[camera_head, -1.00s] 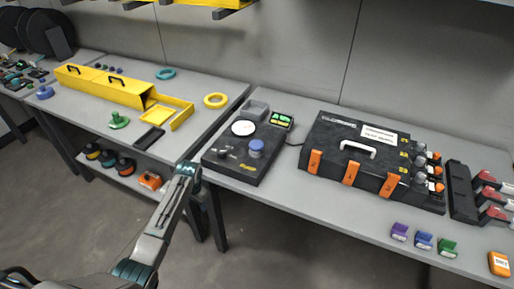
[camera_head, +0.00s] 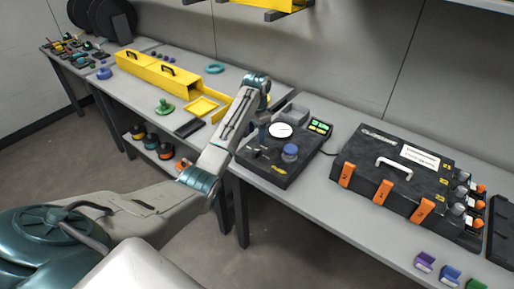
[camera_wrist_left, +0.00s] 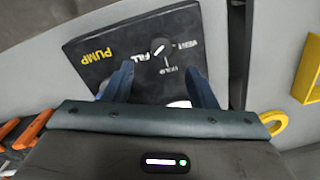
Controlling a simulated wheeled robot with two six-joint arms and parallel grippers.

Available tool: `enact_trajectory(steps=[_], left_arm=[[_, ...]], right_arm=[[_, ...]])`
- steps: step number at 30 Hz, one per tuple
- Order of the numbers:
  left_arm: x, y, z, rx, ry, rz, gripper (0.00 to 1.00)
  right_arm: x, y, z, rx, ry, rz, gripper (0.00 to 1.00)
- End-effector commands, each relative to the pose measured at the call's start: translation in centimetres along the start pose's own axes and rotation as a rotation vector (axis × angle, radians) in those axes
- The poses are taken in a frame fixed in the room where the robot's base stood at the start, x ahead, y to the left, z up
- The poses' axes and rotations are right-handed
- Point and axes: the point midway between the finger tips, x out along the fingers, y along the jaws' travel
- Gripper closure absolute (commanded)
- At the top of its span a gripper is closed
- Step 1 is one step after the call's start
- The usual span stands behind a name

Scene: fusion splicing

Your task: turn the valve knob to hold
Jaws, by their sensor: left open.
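The black pump panel (camera_head: 268,179) sits on the bench in the head view, with a white gauge and a blue knob. In the left wrist view the panel (camera_wrist_left: 88,74) appears turned round, marked PUMP, with FILL, VENT and HOLD around a small black valve knob (camera_wrist_left: 158,47). A pale mark shows on the knob; which label it points at I cannot tell for sure. My left gripper (camera_wrist_left: 160,72) is open, its two blue fingers apart on either side below the knob in the picture, not closed on it. In the head view the left gripper (camera_head: 261,145) hangs over the panel's left part. My right gripper is not in view.
A black case (camera_head: 385,170) with orange latches stands right of the panel. Yellow boxes (camera_head: 165,78) stand on the left bench. Small coloured blocks (camera_head: 425,262) lie near the front right edge.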

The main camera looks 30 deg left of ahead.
Motion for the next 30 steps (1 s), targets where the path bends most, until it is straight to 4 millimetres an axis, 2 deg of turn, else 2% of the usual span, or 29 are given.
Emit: enact_trajectory(steps=[6, 12, 18, 25, 26, 30], left_arm=[[4.2, 0.1, 0.1, 0.0, -0.004, 0.003, 0.48], [7.1, 0.0, 0.1, 0.0, -0.002, 0.0, 0.48], [8.3, 0.0, 0.1, 0.0, 0.0, -0.001, 0.48], [8.4, 0.0, 0.0, 0.0, 0.0, -0.001, 0.48], [8.4, 0.0, 0.0, 0.0, 0.0, -0.001, 0.52], [8.4, 0.0, 0.0, 0.0, 0.0, -0.001, 0.79]], right_arm=[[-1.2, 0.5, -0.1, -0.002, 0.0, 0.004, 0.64], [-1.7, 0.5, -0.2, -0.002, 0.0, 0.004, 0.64], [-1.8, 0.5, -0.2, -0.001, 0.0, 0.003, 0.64], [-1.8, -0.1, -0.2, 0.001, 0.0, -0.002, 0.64], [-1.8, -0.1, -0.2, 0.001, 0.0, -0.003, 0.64], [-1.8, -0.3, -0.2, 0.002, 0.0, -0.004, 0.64]])
